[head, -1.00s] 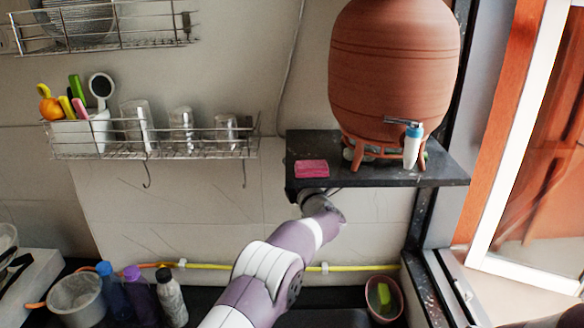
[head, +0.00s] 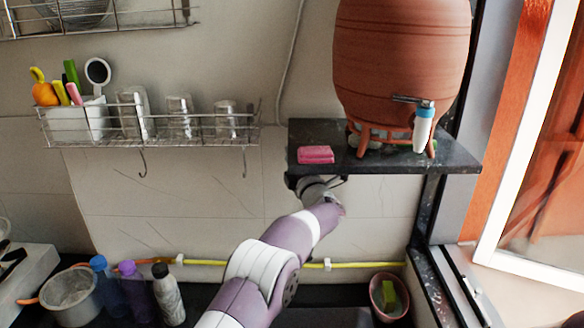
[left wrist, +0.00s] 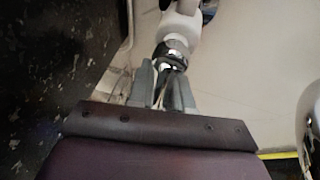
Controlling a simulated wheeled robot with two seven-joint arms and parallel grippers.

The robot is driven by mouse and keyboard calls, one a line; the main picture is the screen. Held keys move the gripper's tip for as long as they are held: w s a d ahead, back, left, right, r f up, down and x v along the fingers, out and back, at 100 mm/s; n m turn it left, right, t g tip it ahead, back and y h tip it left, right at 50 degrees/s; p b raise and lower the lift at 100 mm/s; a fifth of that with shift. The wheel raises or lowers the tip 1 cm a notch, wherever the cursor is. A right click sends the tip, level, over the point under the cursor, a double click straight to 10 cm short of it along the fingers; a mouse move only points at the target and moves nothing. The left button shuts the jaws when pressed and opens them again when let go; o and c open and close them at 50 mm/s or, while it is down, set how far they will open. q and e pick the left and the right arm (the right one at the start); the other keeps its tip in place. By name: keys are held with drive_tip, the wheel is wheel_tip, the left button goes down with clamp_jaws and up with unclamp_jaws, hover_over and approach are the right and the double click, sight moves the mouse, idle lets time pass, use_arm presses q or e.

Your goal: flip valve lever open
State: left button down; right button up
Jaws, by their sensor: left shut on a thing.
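The clay waterpot (head: 402,55) stands on a dark shelf. I cannot tell whether this piece is a valve lever. My right gripper is not in view.
The dark shelf (head: 350,172) holds a pink sponge (head: 316,155). A wire rack (head: 190,138) with glasses hangs left. A yellow pipe (head: 225,263) runs along the wall. Bottles (head: 130,285) and a bowl (head: 389,297) stand below. A window frame borders the right.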

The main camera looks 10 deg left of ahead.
use_arm(q)
drive_tip(key=shift+d+f, duration=0.1)
drive_tip(key=shift+f, duration=0.15)
drive_tip(key=c, duration=1.1)
unclamp_jaws()
drive_tip(key=shift+c, duration=0.2)
drive_tip(key=b+v, duration=0.6)
drive_tip(key=v, duration=0.7)
drive_tip(key=shift+r+b, duration=0.3)
drive_tip(key=shift+d, duration=0.15)
